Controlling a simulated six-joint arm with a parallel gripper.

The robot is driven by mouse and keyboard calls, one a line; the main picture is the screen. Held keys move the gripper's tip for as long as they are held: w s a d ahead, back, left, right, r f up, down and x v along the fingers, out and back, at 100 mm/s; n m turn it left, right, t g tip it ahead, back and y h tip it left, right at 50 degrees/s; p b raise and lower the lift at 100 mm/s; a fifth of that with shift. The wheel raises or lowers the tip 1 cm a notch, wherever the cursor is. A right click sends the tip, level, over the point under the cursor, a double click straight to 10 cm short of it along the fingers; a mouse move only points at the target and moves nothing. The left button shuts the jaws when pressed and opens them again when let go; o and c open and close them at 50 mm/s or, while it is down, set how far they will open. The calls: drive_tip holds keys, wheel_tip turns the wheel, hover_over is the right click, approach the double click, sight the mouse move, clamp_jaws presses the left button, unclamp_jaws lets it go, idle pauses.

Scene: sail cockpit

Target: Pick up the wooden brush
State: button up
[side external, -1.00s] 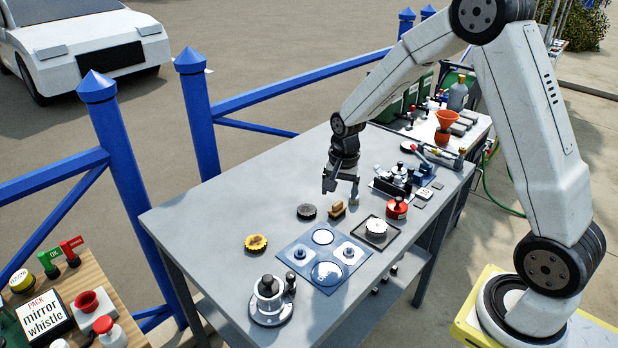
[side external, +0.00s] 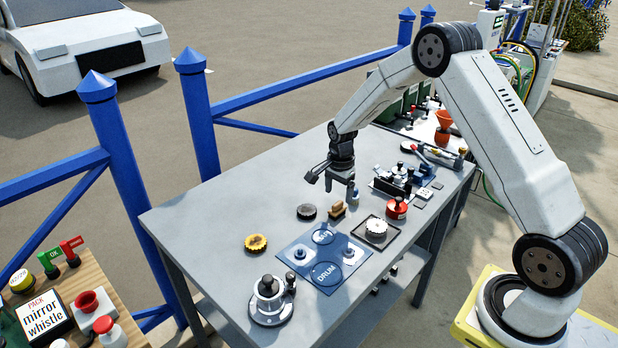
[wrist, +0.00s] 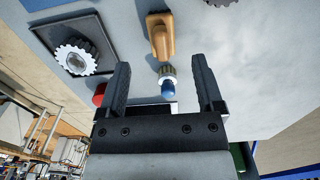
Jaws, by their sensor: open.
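The wooden brush (side external: 337,210) is a small tan block standing on the grey workbench (side external: 215,222), beside a black round part. It also shows in the wrist view (wrist: 161,36), at the top centre, beyond my fingertips. My gripper (side external: 338,186) is above the bench close to the brush, pointing down. In the wrist view its two dark fingers are spread apart (wrist: 161,66), with the brush lined up roughly with the gap. A small ribbed metal piece with a blue end (wrist: 168,80) shows between the fingers in that view. Nothing appears gripped.
A black ring-shaped part (side external: 306,212) and a yellow gear (side external: 256,243) lie left of the brush. A blue mat (side external: 327,276) is in front. A toothed pale disc on a dark tray (side external: 377,229) and a red canister (side external: 396,208) stand right. The bench's left end is clear.

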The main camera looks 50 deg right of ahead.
sight(338, 203)
drive_tip(key=shift+f, duration=0.25)
drive_tip(key=shift+w+d+f, duration=0.1)
drive_tip(key=shift+f, duration=2.45)
clamp_jaws()
drive_tip(key=shift+r, duration=0.1)
